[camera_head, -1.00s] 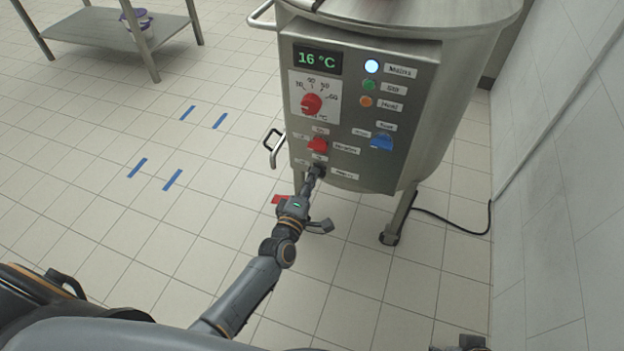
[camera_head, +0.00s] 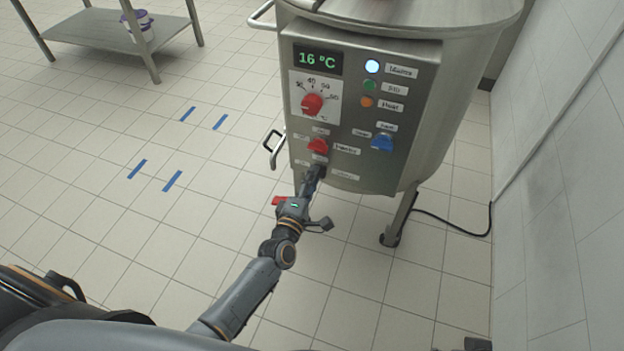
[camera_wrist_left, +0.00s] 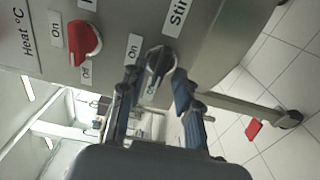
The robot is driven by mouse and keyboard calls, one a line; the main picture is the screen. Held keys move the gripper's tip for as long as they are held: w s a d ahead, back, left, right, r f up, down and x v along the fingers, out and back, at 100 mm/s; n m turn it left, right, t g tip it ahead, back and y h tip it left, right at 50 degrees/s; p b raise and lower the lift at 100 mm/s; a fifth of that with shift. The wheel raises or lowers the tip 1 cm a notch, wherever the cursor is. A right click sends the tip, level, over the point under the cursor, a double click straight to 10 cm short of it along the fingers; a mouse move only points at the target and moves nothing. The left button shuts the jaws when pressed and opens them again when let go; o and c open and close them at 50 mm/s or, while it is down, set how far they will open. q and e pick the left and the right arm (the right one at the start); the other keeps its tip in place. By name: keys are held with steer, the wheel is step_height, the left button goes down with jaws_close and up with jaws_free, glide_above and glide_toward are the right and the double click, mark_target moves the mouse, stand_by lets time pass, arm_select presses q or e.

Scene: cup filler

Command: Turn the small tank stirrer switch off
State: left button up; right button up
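The steel tank's control panel (camera_head: 348,110) faces me. The black stirrer switch (camera_wrist_left: 160,60) shows in the left wrist view beside a label starting "Stir", with On and Off labels around it. In the head view my gripper mostly hides this switch. My left gripper (camera_head: 313,178) reaches the panel's lower edge. In the wrist view its two fingers (camera_wrist_left: 156,84) stand apart on either side of the black switch; I cannot tell whether they touch it. The switch's setting is unclear.
A red knob (camera_head: 318,146) sits just above the switch, with a blue knob (camera_head: 382,142) to its right. The red temperature dial (camera_head: 312,104) is higher up. A tank leg (camera_head: 402,215) stands at the right.

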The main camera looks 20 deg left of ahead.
arm_select(q)
steer(key=s, duration=1.2)
steer(key=shift+a, duration=0.2)
